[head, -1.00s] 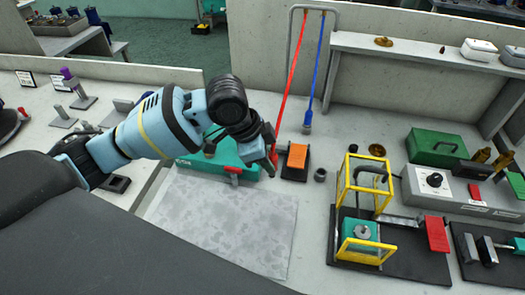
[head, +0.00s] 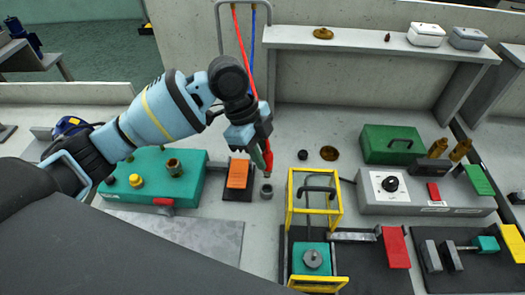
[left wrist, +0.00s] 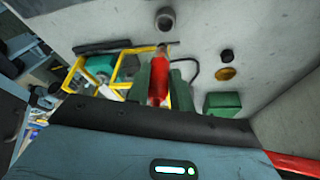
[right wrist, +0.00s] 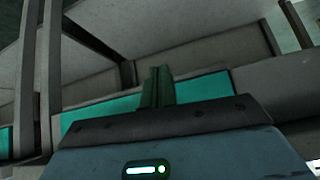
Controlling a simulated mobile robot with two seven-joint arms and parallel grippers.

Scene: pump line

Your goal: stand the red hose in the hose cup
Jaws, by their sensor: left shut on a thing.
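The red hose (head: 241,40) runs down from the hose rack to my left gripper (head: 262,152). My left gripper is shut on its lower end, and the hose's end points down.
An orange block (head: 238,173) on a black base stands left of the cup. A yellow frame (head: 290,203) stands close on its right. A teal box (head: 190,182) lies further left. The blue hose (head: 252,45) hangs behind the red one. A small dark ring (head: 302,155) lies behind right.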

